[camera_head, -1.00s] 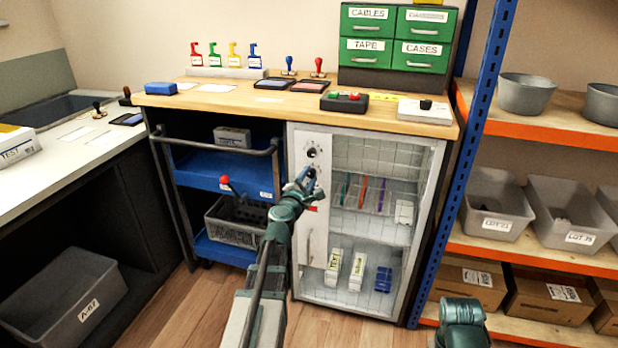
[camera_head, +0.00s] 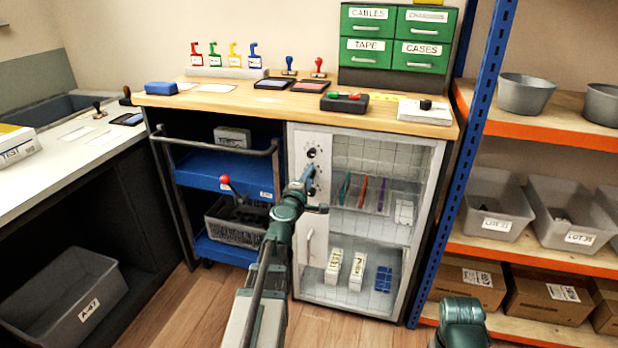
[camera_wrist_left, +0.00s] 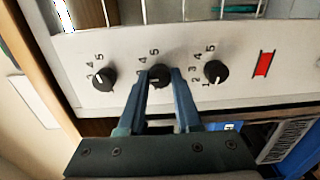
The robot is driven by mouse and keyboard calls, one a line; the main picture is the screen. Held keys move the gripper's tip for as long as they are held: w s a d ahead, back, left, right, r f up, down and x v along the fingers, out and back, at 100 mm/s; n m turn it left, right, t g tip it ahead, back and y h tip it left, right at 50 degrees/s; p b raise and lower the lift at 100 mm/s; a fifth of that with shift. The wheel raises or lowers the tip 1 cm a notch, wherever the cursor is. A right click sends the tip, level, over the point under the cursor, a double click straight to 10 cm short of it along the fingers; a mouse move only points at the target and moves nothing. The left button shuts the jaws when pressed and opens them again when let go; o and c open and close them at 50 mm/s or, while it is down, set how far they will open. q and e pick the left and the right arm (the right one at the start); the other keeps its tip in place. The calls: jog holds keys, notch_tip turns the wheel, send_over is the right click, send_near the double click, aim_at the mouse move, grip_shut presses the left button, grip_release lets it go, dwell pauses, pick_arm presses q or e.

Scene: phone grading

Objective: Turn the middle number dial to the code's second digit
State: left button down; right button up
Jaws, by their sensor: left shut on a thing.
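The middle number dial (camera_wrist_left: 158,75) is a black knob on the cabinet's pale panel, with small printed digits around it. My left gripper (camera_wrist_left: 160,82) is shut on this dial, one blue finger on each side. The fingers hide part of its scale, and I cannot read its setting for sure. The first dial (camera_wrist_left: 103,77) and the third dial (camera_wrist_left: 216,71) sit on either side, clear of the fingers. In the head view my left gripper (camera_head: 304,180) is at the panel, below an upper dial (camera_head: 311,152), and hides part of the dial column.
A red marker (camera_wrist_left: 263,64) is on the panel beyond the third dial. The cabinet (camera_head: 318,140) has a wire-grid door and a vertical handle (camera_head: 309,247). A blue cart (camera_head: 225,170) stands to its left; a blue-posted shelf (camera_head: 490,90) stands to its right.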

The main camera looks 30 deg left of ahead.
dwell(0.4)
pick_arm(q)
jog(key=c, duration=0.6)
grip_release()
jog(key=shift+s, duration=0.1)
